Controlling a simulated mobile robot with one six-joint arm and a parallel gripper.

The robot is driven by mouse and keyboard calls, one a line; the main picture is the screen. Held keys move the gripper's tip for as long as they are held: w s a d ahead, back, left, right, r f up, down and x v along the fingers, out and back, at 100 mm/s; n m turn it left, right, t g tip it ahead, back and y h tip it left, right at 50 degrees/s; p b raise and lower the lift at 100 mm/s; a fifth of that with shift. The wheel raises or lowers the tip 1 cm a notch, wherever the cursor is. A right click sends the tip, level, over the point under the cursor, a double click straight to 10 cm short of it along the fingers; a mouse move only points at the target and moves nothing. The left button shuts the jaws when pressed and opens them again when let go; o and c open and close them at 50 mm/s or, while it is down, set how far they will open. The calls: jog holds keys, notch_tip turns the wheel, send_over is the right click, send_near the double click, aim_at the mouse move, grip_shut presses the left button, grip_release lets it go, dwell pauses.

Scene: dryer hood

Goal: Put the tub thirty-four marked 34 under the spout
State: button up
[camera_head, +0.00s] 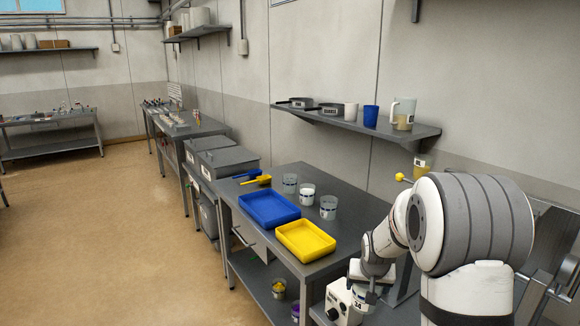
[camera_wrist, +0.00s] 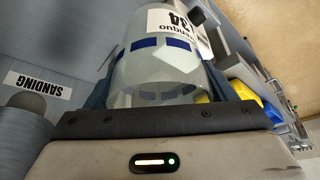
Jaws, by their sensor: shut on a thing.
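The tub thirty-four is a clear tub with blue marks and a white label; in the wrist view the tub (camera_wrist: 155,70) shows its label upside down, reading 34. My gripper (camera_wrist: 163,92) is shut on it, with a dark finger on either side. In the head view the tub (camera_head: 363,300) is small and partly hidden under my gripper (camera_head: 370,284), low at the right beside a white control box (camera_head: 339,303). I cannot tell whether the tub touches the surface below. The spout is not clearly visible; my arm covers much of that area.
A workbench (camera_head: 345,205) holds a blue tray (camera_head: 268,209), a yellow tray (camera_head: 305,241) and several clear tubs (camera_head: 328,207). A wall shelf (camera_head: 345,124) carries pans, cups and a jug (camera_head: 403,113). A yellow knob (camera_head: 400,177) stands beside my arm.

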jog(key=s+a+f+b, duration=0.1)
jog(key=s+a+f, duration=0.1)
jog(key=f, duration=0.4)
jog(key=s+a+f+n+b, duration=0.1)
jog(key=s+a+f+b, duration=0.1)
jog(key=s+f, duration=0.2)
jog(key=s+a+f+n+b, duration=0.1)
jog(key=s+a+f, duration=0.1)
jog(key=f, duration=0.7)
jog(key=shift+s+a+y, duration=0.15)
jog(key=shift+s+y, duration=0.25)
jog(key=shift+s, duration=0.45)
